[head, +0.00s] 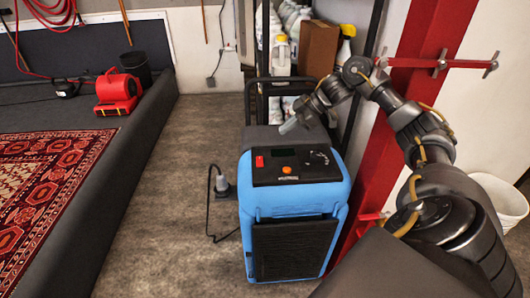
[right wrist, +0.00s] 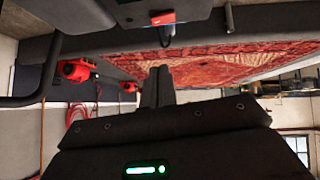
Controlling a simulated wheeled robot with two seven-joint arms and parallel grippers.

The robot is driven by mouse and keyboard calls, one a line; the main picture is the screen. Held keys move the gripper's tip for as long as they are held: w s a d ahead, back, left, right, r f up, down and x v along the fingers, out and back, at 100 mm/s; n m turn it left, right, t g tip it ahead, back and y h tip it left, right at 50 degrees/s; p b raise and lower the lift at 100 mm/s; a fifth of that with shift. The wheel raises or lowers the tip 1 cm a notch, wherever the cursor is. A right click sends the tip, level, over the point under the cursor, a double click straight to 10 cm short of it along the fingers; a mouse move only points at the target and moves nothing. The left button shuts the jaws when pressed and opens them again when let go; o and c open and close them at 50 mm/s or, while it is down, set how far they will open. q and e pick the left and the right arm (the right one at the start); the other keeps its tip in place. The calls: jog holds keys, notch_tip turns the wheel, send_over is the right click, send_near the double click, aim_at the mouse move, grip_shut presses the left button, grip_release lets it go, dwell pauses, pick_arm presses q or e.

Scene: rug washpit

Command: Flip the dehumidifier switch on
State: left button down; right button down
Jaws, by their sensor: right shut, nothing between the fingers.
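The blue dehumidifier (head: 292,228) stands upright on the floor. Its dark top panel carries a red switch (head: 260,161) at the left, an orange knob (head: 286,170) and a dial at the right. I cannot tell the switch's position. My right gripper (head: 288,127) is above the back of the dehumidifier, behind the panel and apart from the switch. In the right wrist view its fingers (right wrist: 157,87) are together and empty. That view is upside down and shows what looks like the red switch (right wrist: 163,17) at the top, beyond the fingertips. My left gripper is not in view.
A red post (head: 401,100) with a clamp bar stands close to my right arm. A shelf with bottles and a brown box (head: 318,48) is behind the dehumidifier. A plug and cord (head: 221,184) are at its left. A rug (head: 45,185) lies in the pit.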

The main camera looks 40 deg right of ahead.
jog(key=shift+f, duration=0.1)
jog(key=p, duration=0.1)
send_over(257, 158)
jog(key=s+d, duration=0.1)
jog(key=s, duration=0.1)
notch_tip(257, 158, down, 7)
jog(key=shift+d, duration=0.15)
jog(key=shift+d+f, duration=0.25)
jog(key=shift+f, duration=0.95)
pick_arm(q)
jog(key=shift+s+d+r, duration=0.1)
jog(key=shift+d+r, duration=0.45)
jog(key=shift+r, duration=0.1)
pick_arm(e)
jog(key=shift+w+f, duration=0.1)
jog(key=shift+f, duration=0.65)
jog(key=shift+d, duration=0.1)
